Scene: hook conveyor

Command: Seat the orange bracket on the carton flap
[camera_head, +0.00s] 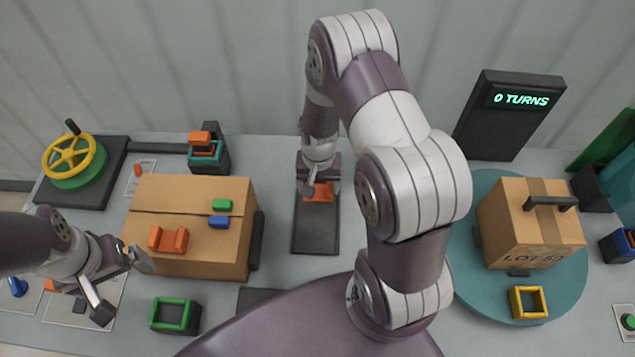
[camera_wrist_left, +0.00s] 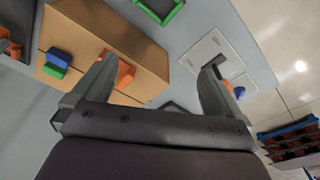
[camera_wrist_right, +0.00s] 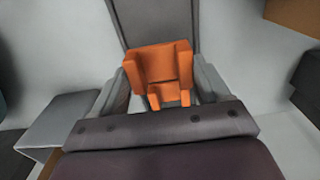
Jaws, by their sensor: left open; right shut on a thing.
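An orange bracket (camera_wrist_right: 160,68) with upright ends is between the fingers of my right gripper (camera_wrist_right: 162,84), which is shut on it. In the head view this bracket (camera_head: 321,192) is at the dark rectangular plate (camera_head: 315,236); whether it touches the plate cannot be told. A brown carton (camera_head: 190,194) lies to its left with flaps closed across its top. A second orange bracket-like piece (camera_head: 168,239) sits on the carton's near flap. My left gripper (camera_head: 122,287) is open and empty beside the carton's near left corner.
Green (camera_head: 222,205) and blue (camera_head: 219,222) blocks sit on the carton. A yellow handwheel (camera_head: 70,158) stands far left. A green-rimmed square holder (camera_head: 174,315) is in front. A carton with a handle (camera_head: 525,240) stands on a teal turntable (camera_head: 484,301) at right. The display reads 0 TURNS.

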